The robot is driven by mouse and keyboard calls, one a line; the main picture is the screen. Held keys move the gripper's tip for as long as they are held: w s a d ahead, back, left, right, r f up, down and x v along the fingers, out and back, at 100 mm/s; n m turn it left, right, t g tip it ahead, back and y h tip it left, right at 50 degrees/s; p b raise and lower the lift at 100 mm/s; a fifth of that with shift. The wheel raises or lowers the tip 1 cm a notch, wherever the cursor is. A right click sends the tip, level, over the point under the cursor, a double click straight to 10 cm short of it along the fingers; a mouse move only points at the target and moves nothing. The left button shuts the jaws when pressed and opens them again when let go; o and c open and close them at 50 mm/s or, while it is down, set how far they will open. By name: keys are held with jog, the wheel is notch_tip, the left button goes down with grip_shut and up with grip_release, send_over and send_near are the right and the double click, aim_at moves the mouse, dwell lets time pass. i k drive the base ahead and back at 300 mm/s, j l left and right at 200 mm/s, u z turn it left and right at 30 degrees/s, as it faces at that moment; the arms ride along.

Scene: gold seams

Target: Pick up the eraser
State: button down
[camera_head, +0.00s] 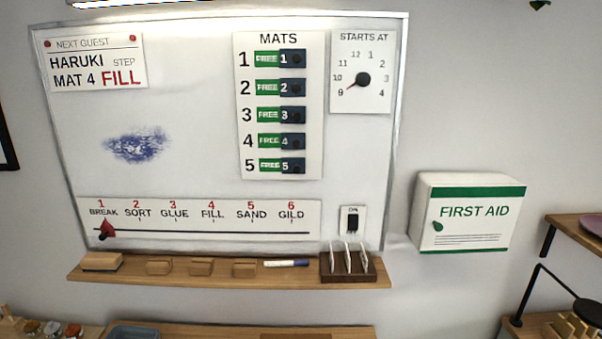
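A light wooden block that looks like the eraser (102,262) lies at the left end of the wooden ledge (300,279) under the whiteboard (200,60). A blue smudge (138,145) marks the board above the ledge. My gripper is not in view.
A blue-and-white marker (286,263) and a dark wooden rack (348,266) holding pale upright pieces share the ledge. A first aid box (469,213) hangs at the right. A black lamp (535,290) stands at the lower right. A wooden surface (230,331) lies below the ledge.

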aim_at(97, 261)
jog(key=j+u, duration=0.1)
jog(key=u, duration=1.4)
